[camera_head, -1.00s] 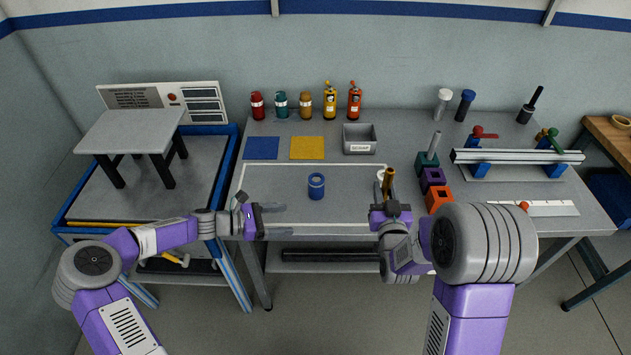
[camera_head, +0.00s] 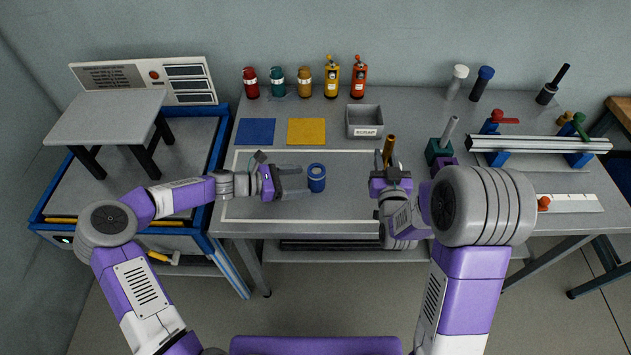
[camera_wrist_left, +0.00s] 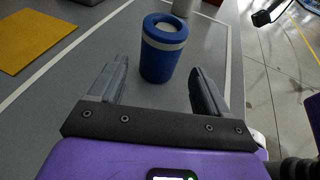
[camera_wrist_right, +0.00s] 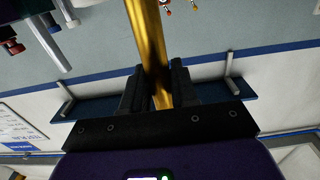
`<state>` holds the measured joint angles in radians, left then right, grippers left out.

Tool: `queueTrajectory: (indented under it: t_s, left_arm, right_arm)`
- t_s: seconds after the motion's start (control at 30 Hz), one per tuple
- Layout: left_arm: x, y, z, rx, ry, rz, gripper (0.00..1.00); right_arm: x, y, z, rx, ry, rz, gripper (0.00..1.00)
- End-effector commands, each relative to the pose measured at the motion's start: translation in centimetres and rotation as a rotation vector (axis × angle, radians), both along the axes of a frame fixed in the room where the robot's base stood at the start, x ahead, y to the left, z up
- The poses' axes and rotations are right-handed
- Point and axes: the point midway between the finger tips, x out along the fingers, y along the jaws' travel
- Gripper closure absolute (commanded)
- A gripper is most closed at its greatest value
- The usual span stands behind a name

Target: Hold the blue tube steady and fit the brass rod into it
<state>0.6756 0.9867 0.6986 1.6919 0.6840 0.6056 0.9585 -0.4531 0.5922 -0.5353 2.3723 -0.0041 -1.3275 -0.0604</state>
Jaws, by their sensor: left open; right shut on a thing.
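The blue tube (camera_head: 317,178) stands upright on the grey table inside a white outlined area. It has a pale band and an open top, clear in the left wrist view (camera_wrist_left: 162,62). My left gripper (camera_head: 297,181) is open, its fingers pointing at the tube from the left. In the left wrist view the tube stands just ahead of the two fingertips (camera_wrist_left: 158,82), not gripped. My right gripper (camera_head: 389,172) is shut on the brass rod (camera_head: 388,150), which stands upright to the right of the tube. The rod also runs up between the fingers in the right wrist view (camera_wrist_right: 148,45).
A grey scrap bin (camera_head: 364,122), a yellow mat (camera_head: 306,131) and a blue mat (camera_head: 255,131) lie behind the tube. Several bottles line the back edge. A green block (camera_head: 437,153) and a rail fixture (camera_head: 540,145) stand right of my right gripper.

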Motion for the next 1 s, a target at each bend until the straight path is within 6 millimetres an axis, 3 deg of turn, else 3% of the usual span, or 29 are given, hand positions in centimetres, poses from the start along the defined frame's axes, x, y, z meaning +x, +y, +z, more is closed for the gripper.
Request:
queueTrajectory:
  t_s: [0.07,0.33,0.77,0.8,1.0]
  left_arm:
    - [0.3,-1.2,-0.7,0.0,-0.002,-0.002,0.23]
    - [1.2,-3.9,-1.2,-0.001,0.0,-0.001,0.23]
    - [1.4,-4.6,-1.4,0.0,-0.001,0.002,0.23]
    - [1.4,-4.6,-1.4,0.0,-0.001,0.002,0.24]
    - [1.4,-4.6,-1.4,0.0,0.0,0.001,0.55]
  right_arm:
    - [0.0,0.0,-0.9,0.0,-0.002,0.0,1.0]
    - [0.0,0.0,-1.1,0.0,-0.002,0.0,1.0]
    - [0.0,0.0,-1.2,0.0,-0.002,0.0,1.0]
    - [0.0,0.0,-1.2,0.0,-0.002,0.0,1.0]
    - [0.0,0.0,-1.2,0.0,-0.002,0.0,1.0]
